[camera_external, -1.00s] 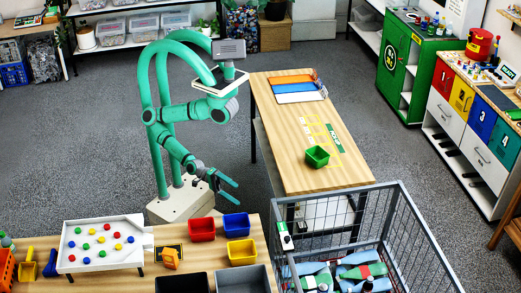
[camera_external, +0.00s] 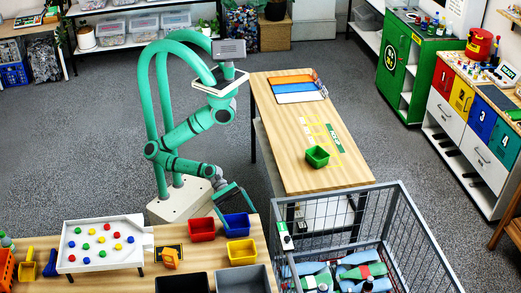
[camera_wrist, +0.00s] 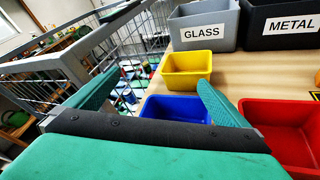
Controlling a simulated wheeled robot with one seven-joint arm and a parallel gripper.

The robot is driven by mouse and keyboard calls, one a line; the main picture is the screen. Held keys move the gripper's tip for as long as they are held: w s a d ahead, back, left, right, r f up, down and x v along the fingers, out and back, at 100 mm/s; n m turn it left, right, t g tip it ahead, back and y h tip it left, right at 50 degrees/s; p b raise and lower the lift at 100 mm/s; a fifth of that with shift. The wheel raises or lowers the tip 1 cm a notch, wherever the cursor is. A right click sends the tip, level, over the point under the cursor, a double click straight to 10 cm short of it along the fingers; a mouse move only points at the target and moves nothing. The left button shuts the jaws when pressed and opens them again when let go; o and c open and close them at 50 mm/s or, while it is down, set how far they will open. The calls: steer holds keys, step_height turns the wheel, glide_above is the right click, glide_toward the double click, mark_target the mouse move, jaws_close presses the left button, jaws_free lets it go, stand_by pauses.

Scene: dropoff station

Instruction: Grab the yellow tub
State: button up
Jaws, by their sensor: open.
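The yellow tub (camera_external: 242,252) is a small open tub on the near wooden table, beside the grey bin and in front of the blue tub (camera_external: 237,226). In the wrist view the yellow tub (camera_wrist: 186,69) stands upright beyond the blue tub (camera_wrist: 176,108). My gripper (camera_external: 246,206) is above the blue tub at the table's far edge. Its two green fingers (camera_wrist: 155,97) are spread wide, with nothing held. The fingers are apart from the yellow tub. The right finger covers part of the blue tub.
A red tub (camera_external: 201,230) stands left of the blue one. The grey GLASS bin (camera_wrist: 201,26) and black METAL bin (camera_wrist: 281,22) stand beyond the yellow tub. A wire cage (camera_external: 400,235) with bottles stands close to the right of the table.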

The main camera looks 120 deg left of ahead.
steer(key=g+h, duration=0.1)
steer(key=w+d+f+g+h, duration=0.1)
steer(key=d+f+g+h, duration=0.1)
steer(key=g, duration=0.1)
steer(key=shift+w+d+h, duration=0.1)
steer(key=shift+w+h, duration=0.15)
steer(key=shift+h, duration=0.05)
glide_above(241, 253)
step_height(241, 253, down, 4)
steer(key=shift+w+f, duration=0.1)
steer(key=c, duration=0.8)
